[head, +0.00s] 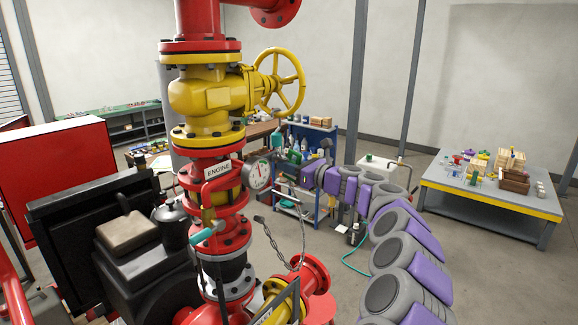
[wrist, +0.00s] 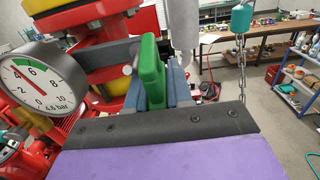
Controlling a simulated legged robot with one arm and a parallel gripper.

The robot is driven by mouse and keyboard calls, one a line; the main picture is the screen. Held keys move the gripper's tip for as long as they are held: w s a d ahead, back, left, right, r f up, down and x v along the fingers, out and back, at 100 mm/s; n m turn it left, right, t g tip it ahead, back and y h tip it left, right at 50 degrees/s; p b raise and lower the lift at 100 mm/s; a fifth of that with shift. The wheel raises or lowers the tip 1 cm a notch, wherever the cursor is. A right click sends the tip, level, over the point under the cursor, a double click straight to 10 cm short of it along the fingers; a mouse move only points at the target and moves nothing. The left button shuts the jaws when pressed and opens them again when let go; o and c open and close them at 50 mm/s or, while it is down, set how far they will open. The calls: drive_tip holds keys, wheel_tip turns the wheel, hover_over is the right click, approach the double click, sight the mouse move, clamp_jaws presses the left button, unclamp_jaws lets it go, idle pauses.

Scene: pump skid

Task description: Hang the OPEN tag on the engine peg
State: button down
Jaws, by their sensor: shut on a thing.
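My gripper (wrist: 153,72) is shut on a green piece (wrist: 151,70), seen nearly edge-on between the two grey-blue fingers in the wrist view. I take it for the OPEN tag, but no lettering can be read. In the head view my gripper (head: 288,158) is just right of the pressure gauge (head: 257,174), and the tag cannot be made out there. The white ENGINE label (head: 218,170) is on the red pipe left of the gauge. The engine peg cannot be told apart clearly in either view.
The gauge (wrist: 38,88) is close on the left in the wrist view. A yellow valve with a handwheel (head: 281,82) stands above. A chain (wrist: 242,65) hangs at right from a teal piece (wrist: 241,18). A table with loose objects (head: 489,200) is at far right.

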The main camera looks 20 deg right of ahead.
drive_tip(key=shift+s+d, duration=0.25)
drive_tip(key=shift+s, duration=0.1)
drive_tip(key=v, duration=0.6)
drive_tip(key=shift+d, duration=0.4)
idle(0.6)
drive_tip(key=shift+s+d, duration=0.15)
drive_tip(key=shift+d, duration=0.05)
